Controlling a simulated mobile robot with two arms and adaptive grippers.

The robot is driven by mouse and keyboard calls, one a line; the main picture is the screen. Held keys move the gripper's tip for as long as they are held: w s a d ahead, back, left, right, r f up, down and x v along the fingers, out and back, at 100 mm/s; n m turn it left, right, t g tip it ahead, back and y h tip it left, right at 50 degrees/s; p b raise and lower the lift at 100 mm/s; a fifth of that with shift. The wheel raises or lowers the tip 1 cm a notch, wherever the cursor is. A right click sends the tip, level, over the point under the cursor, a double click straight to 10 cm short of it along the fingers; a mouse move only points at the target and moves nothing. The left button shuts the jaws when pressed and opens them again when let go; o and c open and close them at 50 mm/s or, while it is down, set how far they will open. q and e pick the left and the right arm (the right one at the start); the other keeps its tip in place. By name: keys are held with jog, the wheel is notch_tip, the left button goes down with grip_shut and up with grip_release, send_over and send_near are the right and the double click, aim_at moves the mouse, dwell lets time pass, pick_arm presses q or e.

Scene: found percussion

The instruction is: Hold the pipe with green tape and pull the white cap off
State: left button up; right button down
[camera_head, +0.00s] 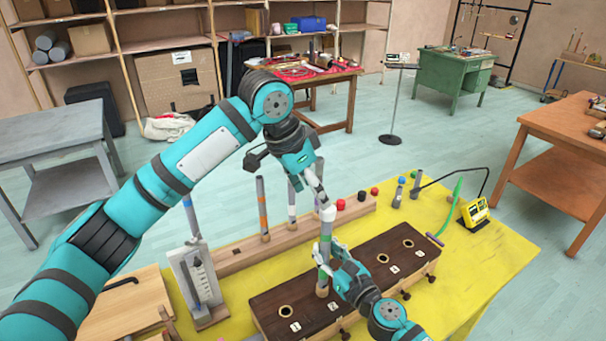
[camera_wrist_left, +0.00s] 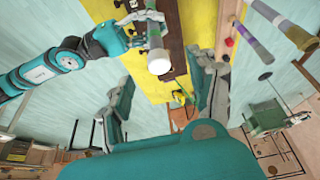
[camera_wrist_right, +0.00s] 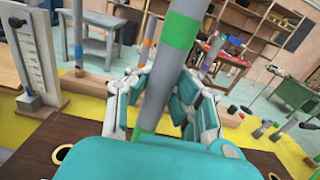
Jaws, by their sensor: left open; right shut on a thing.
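The grey pipe with green tape (camera_head: 325,240) stands upright at the dark wooden block (camera_head: 268,303) with numbered holes. Its white cap (camera_head: 327,213) is on the top end; the cap also shows in the left wrist view (camera_wrist_left: 158,65). The green tape (camera_wrist_right: 180,31) is clear in the right wrist view. My right gripper (camera_head: 334,262) is shut on the pipe below the cap. My left gripper (camera_head: 322,198) is open, just above the cap. In the left wrist view its fingers (camera_wrist_left: 163,92) are spread wide, with nothing between them.
A wooden rail (camera_head: 230,262) behind the block holds an orange-banded pipe (camera_head: 262,205) and other pipes. Red and black caps (camera_head: 341,205) sit on its right end. A gauge stand (camera_head: 197,280) is at left. A yellow device (camera_head: 475,211) and green tube (camera_head: 456,190) lie right.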

aim_at(320, 210)
pick_arm(q)
jog(key=x, duration=0.6)
pick_arm(e)
jog(key=shift+s+f, duration=0.15)
jog(key=shift+f, duration=0.25)
jog(key=shift+d, duration=0.1)
pick_arm(q)
jog(key=shift+r, duration=0.1)
jog(key=c, duration=1.2)
pick_arm(e)
jog(key=shift+s, duration=0.1)
pick_arm(q)
jog(key=shift+d+r, duration=0.1)
jog(key=shift+r, duration=0.4)
jog(key=shift+s+r, duration=0.1)
jog(key=shift+r, duration=0.65)
pick_arm(e)
jog(key=shift+r, duration=0.1)
pick_arm(q)
jog(key=shift+r, duration=1.5)
